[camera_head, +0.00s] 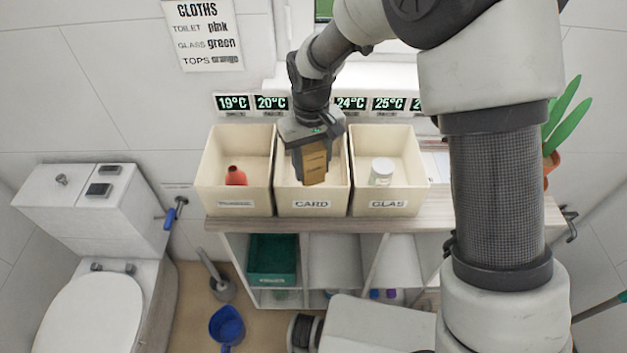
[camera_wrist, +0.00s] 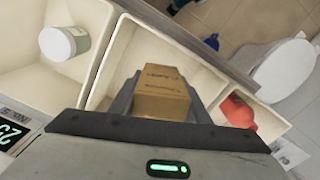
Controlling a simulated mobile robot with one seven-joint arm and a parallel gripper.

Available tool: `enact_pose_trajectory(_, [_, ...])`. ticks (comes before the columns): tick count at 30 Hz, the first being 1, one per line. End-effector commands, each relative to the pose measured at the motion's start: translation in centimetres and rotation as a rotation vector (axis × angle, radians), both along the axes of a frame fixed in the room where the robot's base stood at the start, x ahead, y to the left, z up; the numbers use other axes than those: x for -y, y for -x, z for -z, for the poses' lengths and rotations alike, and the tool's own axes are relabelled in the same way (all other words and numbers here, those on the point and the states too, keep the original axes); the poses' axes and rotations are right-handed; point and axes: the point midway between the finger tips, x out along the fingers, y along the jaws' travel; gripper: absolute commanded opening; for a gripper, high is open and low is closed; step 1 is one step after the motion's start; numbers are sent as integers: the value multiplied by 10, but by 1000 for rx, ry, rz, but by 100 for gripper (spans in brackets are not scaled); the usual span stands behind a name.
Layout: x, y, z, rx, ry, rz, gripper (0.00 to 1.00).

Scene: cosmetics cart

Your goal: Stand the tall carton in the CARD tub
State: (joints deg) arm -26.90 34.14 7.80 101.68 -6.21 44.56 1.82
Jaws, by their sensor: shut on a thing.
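The tall carton (camera_head: 315,163) is brown cardboard with dark print. My gripper (camera_head: 313,150) is shut on it, and in the head view the carton hangs upright over the middle tub, labelled CARD. The CARD tub (camera_head: 312,207) is cream and open-topped, standing on the shelf top. In the wrist view the carton (camera_wrist: 162,92) sits between the two fingers of my gripper (camera_wrist: 160,100), with the tub's walls (camera_wrist: 128,45) around it. Whether the carton's lower end touches the tub floor is hidden.
The left tub (camera_head: 235,204) holds a red bottle (camera_head: 236,176). The right tub, labelled GLAS (camera_head: 388,208), holds a white jar (camera_head: 381,171). Both stand close beside the CARD tub. A toilet (camera_head: 95,310) is at left, a plant (camera_head: 562,115) at right, and temperature displays (camera_head: 350,103) are behind.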

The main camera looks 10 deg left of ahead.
Motion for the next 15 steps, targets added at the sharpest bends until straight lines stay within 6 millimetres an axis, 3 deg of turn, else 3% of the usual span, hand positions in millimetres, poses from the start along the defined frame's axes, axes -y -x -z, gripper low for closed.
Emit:
enact_pose_trajectory(3, [0, 1, 22, -4, 3, 0, 22])
enact_pose_trajectory(11, [0, 0, 44, -1, 1, -1, 22])
enact_pose_trajectory(15, [0, 0, 65, -2, 2, -1, 22])
